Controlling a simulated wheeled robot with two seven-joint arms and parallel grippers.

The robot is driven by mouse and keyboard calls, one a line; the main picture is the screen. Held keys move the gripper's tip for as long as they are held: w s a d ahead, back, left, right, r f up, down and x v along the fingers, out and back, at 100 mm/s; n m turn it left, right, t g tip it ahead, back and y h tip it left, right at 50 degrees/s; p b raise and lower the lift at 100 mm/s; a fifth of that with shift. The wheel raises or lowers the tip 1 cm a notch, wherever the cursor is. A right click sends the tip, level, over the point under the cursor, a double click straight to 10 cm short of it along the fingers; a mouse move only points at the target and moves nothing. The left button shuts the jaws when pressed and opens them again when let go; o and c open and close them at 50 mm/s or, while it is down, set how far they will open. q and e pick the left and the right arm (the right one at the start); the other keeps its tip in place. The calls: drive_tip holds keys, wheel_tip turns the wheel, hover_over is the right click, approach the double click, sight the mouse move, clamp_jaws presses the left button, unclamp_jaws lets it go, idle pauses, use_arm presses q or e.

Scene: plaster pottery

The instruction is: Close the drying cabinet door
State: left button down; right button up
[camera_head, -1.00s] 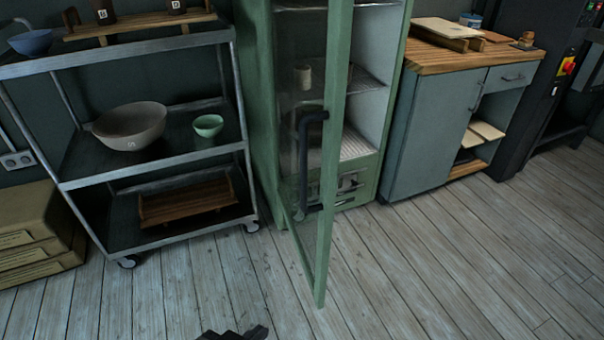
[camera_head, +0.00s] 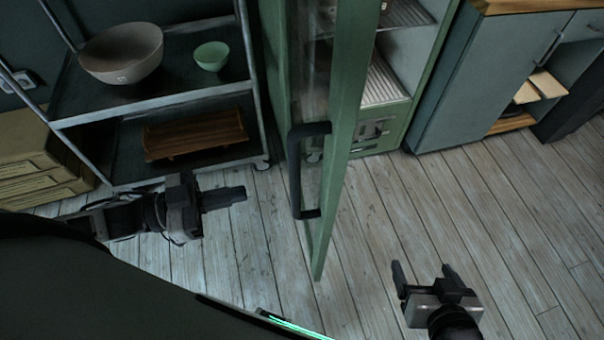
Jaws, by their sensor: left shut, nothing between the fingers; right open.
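The green drying cabinet (camera_head: 420,75) stands at the back middle with its shelves showing. Its glass door (camera_head: 335,165) has a green frame and stands open, swung out toward me. A black bar handle (camera_head: 296,175) is on the door's left face. My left gripper (camera_head: 240,194) is shut and empty, left of the handle and apart from it, pointing right toward the door. My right gripper (camera_head: 422,268) is open and empty, over the floor to the right of the door, apart from it, fingers pointing up the picture.
A metal cart (camera_head: 150,105) at left holds a large bowl (camera_head: 122,54), a small green bowl (camera_head: 211,56) and a wooden tray (camera_head: 195,135). Cardboard boxes (camera_head: 35,160) are at far left. A grey-blue counter (camera_head: 490,75) stands right.

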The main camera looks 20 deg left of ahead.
use_arm(q)
drive_tip(key=w+d+r+m+g+h+p, duration=0.1)
drive_tip(key=w+d, duration=0.5)
drive_tip(key=d, duration=0.5)
drive_tip(key=shift+d, duration=0.15)
